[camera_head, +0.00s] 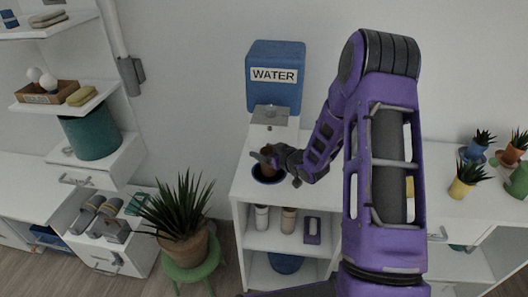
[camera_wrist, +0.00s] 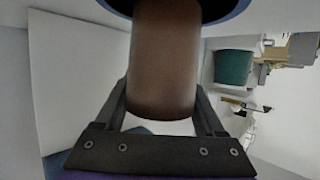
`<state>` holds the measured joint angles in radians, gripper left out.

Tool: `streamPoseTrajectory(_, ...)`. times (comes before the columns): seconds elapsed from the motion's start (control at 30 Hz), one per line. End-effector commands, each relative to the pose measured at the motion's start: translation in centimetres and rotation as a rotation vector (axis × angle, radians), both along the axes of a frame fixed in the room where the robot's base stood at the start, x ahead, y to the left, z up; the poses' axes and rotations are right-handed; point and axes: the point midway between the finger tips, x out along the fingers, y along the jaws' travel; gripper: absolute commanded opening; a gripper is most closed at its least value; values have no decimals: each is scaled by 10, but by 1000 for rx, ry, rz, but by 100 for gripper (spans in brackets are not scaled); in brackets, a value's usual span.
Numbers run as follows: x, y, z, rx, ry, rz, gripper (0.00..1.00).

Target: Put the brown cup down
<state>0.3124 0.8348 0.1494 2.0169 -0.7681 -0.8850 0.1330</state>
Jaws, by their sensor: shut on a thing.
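The brown cup (camera_wrist: 165,65) is between the fingers of my gripper (camera_wrist: 165,112), which is shut on it. In the head view, the cup (camera_head: 268,169) shows only partly, with my gripper (camera_head: 270,158) at it from the right. A dark blue round dish (camera_head: 268,180) lies under the cup on the white desk top. The dish's blue rim also shows at the top of the wrist view (camera_wrist: 222,14), at the cup's far end. I cannot tell whether the cup touches the dish.
A blue water dispenser (camera_head: 275,95) with a grey tap part (camera_head: 270,117) stands just behind the cup. Small potted plants (camera_head: 462,188) stand on the white surface at right. A large potted plant (camera_head: 184,243) stands on a green stool at left.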

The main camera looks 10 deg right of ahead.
Motion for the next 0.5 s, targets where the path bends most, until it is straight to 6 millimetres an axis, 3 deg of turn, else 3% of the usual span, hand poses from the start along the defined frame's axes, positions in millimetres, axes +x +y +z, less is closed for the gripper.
streamPoseTrajectory(0.23, 0, 0, -4, 0, 0, 0, 7)
streamPoseTrajectory(0.27, 0, 0, -3, 0, 1, 0, 75)
streamPoseTrajectory(0.4, 0, 0, -3, 0, 1, 0, 100)
streamPoseTrajectory(0.5, 0, 0, -3, 0, 1, 0, 100)
